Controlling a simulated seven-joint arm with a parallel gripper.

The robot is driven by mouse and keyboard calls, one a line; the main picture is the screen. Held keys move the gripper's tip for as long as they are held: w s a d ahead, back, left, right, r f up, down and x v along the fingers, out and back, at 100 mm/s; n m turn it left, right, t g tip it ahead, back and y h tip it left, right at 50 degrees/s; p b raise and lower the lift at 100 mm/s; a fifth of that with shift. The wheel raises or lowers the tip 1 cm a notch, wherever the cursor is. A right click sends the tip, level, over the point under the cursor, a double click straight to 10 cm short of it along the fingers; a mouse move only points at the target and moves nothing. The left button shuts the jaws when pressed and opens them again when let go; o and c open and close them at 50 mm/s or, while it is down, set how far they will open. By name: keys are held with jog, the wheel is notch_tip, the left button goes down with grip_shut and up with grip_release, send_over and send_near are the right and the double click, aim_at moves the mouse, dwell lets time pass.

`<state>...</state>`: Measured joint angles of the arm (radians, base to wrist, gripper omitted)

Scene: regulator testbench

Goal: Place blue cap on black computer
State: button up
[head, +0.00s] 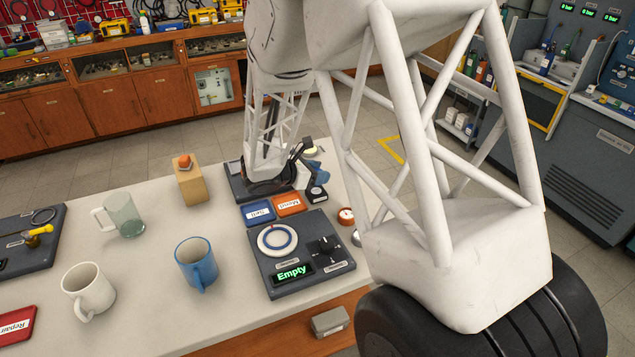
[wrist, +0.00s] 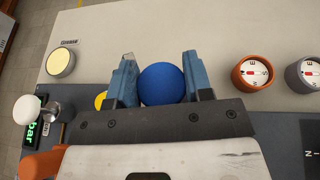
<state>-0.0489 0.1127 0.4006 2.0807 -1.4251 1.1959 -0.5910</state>
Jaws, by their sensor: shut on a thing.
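My gripper (wrist: 159,60) is shut on the round blue cap (wrist: 162,85), which sits between its two blue fingers in the wrist view. In the head view my gripper (head: 318,178) is at the table's far right, beyond the orange label box; the cap cannot be made out there. A dark panel (head: 311,225) lies nearer the camera, with a white ring, a black knob and a display reading "Empty". Another dark base (head: 236,183) stands behind the labels, partly hidden by my arm. I cannot tell which dark unit is the black computer.
An orange compass (wrist: 253,73) and a grey compass (wrist: 303,73) are right of my gripper in the wrist view. A white-knobbed lever (wrist: 27,110) is at left. The head view shows a blue mug (head: 196,265), white mug (head: 88,292), glass mug (head: 124,216) and wooden block (head: 190,184).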

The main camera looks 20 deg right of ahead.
aim_at(318, 191)
jog(key=shift+f, duration=0.15)
jog(key=shift+f, duration=1.65)
jog(key=shift+f, duration=0.1)
jog(key=o, duration=0.9)
jog(key=v, duration=1.2)
jog(key=shift+s, duration=0.15)
